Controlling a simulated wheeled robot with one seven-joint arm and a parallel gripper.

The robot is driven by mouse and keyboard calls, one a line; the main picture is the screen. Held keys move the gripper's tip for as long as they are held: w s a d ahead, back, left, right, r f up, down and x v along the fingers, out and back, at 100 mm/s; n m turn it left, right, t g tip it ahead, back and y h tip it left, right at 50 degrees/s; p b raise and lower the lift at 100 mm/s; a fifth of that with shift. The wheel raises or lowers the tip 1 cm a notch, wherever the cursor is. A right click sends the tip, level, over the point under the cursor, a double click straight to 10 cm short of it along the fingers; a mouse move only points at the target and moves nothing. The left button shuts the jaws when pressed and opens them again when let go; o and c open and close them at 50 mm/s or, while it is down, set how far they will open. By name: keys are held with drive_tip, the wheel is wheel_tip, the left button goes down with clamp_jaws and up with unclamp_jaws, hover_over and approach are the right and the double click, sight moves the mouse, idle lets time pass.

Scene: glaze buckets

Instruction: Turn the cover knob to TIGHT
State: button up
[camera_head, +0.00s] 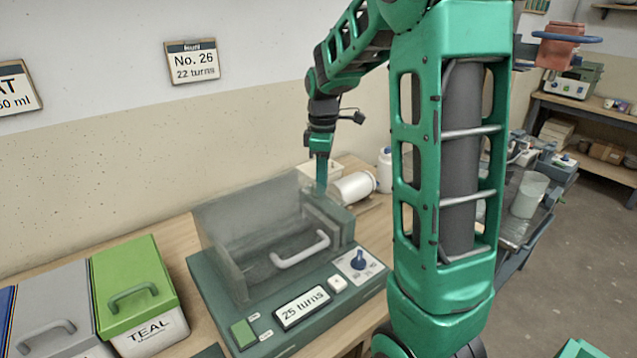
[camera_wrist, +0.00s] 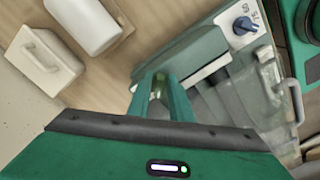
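The green machine (camera_head: 210,285) stands on the wooden bench with a clear, cloudy cover (camera_head: 228,225) and a light handle (camera_head: 300,250). My gripper (camera_head: 320,188) points down at the cover's far right corner. In the wrist view my gripper's (camera_wrist: 160,85) green fingers are a little apart, with something small and olive between their tips. I cannot tell whether they touch it. No knob marked TIGHT can be read. A blue dial (camera_head: 358,262) with small numbers is on the machine's front right; it also shows in the wrist view (camera_wrist: 243,25).
A white bottle (camera_head: 353,187) lies behind the machine, near my gripper, beside a pale handled box (camera_wrist: 45,62). Green (camera_head: 135,285) and grey (camera_head: 55,305) lidded buckets stand left of the machine. Its display (camera_head: 302,306) reads 25 turns; a wall sign (camera_head: 193,62) reads No. 26, 22 turns.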

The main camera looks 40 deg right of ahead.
drive_tip(key=shift+c, duration=0.4)
clamp_jaws()
drive_tip(key=shift+m, duration=0.3)
drive_tip(key=m, duration=0.2)
drive_tip(key=shift+m, duration=0.4)
drive_tip(key=shift+a+r+m, duration=0.1)
drive_tip(key=shift+a+m, duration=0.05)
drive_tip(key=shift+m, duration=0.85)
drive_tip(key=shift+a+m, duration=0.1)
drive_tip(key=shift+m, duration=0.9)
drive_tip(key=shift+o, duration=0.4)
unclamp_jaws()
drive_tip(key=shift+s, duration=0.1)
